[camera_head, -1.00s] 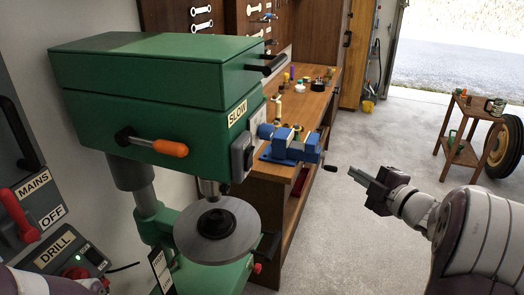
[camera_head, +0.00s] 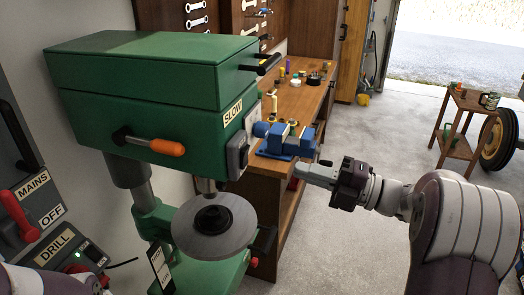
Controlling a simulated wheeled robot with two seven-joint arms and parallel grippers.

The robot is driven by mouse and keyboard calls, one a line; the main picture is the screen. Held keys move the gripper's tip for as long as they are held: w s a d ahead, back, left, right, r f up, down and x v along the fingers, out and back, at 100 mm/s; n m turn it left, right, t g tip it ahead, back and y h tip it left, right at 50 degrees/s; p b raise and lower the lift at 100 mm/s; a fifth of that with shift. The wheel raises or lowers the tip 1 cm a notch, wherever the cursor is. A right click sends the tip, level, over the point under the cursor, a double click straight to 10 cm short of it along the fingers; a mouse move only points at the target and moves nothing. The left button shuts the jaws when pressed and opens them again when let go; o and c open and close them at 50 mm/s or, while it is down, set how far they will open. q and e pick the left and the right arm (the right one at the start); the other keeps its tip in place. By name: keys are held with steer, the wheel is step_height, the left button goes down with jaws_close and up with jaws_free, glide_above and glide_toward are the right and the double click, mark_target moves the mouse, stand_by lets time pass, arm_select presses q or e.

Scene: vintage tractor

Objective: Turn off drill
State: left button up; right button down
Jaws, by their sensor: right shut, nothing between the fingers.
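The green drill press (camera_head: 150,95) stands at left, with a SLOW label on its head. A grey switch box (camera_head: 237,155) is on the right side of the head. My right gripper (camera_head: 298,172) is shut and empty, pointing left. It shows to the right of the switch box, apart from it in the picture, in front of the blue vise. On the left wall panel, a DRILL label (camera_head: 54,246) sits above a red control (camera_head: 76,268). My left arm shows only in part at the lower left; its gripper is not in view.
A red lever (camera_head: 18,215) by the MAINS and OFF labels is on the wall at left. A wooden workbench (camera_head: 305,100) with the blue vise (camera_head: 288,138) stands behind the drill. A small side table (camera_head: 462,105) is at right. Open floor lies between them.

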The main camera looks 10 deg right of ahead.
mark_target(247, 153)
steer(key=p+x, duration=0.2)
steer(key=x, duration=0.2)
steer(key=p+x, duration=0.2)
steer(key=x, duration=0.3)
steer(key=shift+w+a+r, duration=0.1)
steer(key=shift+a+r, duration=0.05)
steer(key=shift+r, duration=0.1)
steer(key=shift+w+a+f, duration=0.1)
steer(key=shift+w+a, duration=0.05)
steer(key=shift+a, duration=0.1)
